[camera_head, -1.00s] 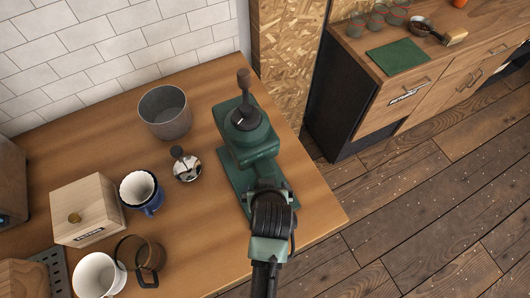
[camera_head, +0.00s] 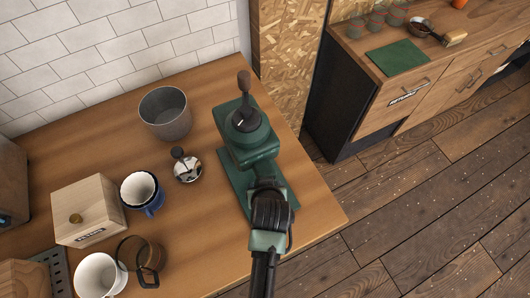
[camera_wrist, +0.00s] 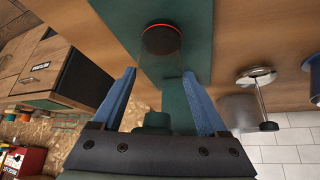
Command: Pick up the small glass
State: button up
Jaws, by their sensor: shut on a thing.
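The small glass (camera_wrist: 161,62) shows faintly in the wrist view as a clear shape between my fingertips, with a dark, red-edged disc at its far end. My gripper (camera_wrist: 160,74) has a blue finger on each side and is shut on the glass. In the head view my gripper (camera_head: 266,184) is low at the front of the green grinder (camera_head: 245,135), over its base plate. The glass is hidden there behind my wrist. I cannot tell whether it still touches the base plate.
A grey metal pot (camera_head: 166,113), a small round lidded item (camera_head: 186,168), a blue mug (camera_head: 142,191), a wooden box (camera_head: 87,210), a white cup (camera_head: 98,276) and a dark glass mug (camera_head: 140,258) stand left. A second counter (camera_head: 440,65) is at the right. The table's front right is clear.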

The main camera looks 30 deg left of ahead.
grip_shut()
jog(key=shift+r, duration=0.1)
